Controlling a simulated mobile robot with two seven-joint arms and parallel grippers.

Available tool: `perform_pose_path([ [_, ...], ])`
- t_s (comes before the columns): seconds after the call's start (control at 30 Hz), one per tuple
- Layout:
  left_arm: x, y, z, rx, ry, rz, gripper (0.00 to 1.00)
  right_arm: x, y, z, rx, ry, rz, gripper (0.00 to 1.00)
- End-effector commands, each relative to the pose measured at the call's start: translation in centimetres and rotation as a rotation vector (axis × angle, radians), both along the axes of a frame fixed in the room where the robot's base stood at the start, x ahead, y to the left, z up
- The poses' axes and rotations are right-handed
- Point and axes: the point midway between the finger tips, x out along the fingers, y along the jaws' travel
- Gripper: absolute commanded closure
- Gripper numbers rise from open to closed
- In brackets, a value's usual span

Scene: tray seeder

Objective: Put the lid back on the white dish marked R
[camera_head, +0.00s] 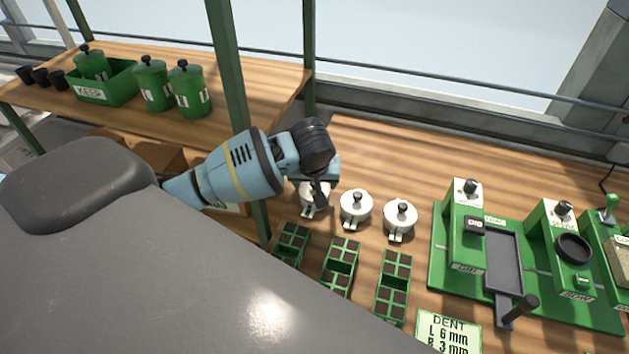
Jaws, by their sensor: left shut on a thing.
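Three small white dishes stand in a row on the wooden bench: a left one (309,206), a middle one (355,210) and a right one (400,218). The middle and right dishes have white lids with black knobs on. I cannot read which dish is marked R. My left gripper (319,192) is right over the left dish, pointing down, and hides much of its top. It is shut on what seems to be that dish's lid, by the knob; whether the lid touches the dish I cannot tell. My right gripper is out of view.
Green seedling trays (340,262) lie in front of the dishes. A green seeder station (470,235) stands to the right, with a "DENT" card (449,335) before it. A green post (232,80) and a shelf with green canisters (152,85) are at the left.

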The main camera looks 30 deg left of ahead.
Motion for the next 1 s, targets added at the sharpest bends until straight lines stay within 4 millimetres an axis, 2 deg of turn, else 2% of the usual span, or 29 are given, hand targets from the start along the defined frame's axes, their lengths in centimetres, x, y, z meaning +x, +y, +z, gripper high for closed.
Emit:
perform_pose_path([
  [0.27, -0.01, 0.0, -0.03, 0.0, 0.001, 0.0, 0.52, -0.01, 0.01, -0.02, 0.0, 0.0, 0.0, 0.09],
  [0.3, -0.02, 0.0, -0.03, 0.0, 0.001, 0.0, 0.27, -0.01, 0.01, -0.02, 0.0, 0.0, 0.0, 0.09],
  [0.47, -0.02, 0.0, -0.04, 0.0, 0.001, 0.0, 0.06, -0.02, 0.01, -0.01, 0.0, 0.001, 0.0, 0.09],
  [0.67, -0.03, 0.01, -0.04, 0.0, 0.001, 0.0, 0.05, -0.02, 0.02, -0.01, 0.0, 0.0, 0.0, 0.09],
  [0.7, -0.04, 0.0, -0.06, 0.0, 0.001, 0.0, 0.0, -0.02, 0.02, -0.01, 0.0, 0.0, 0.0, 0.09],
  [1.0, -0.02, 0.0, 0.14, 0.0, 0.001, 0.0, 0.0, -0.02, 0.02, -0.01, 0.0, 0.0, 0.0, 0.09],
])
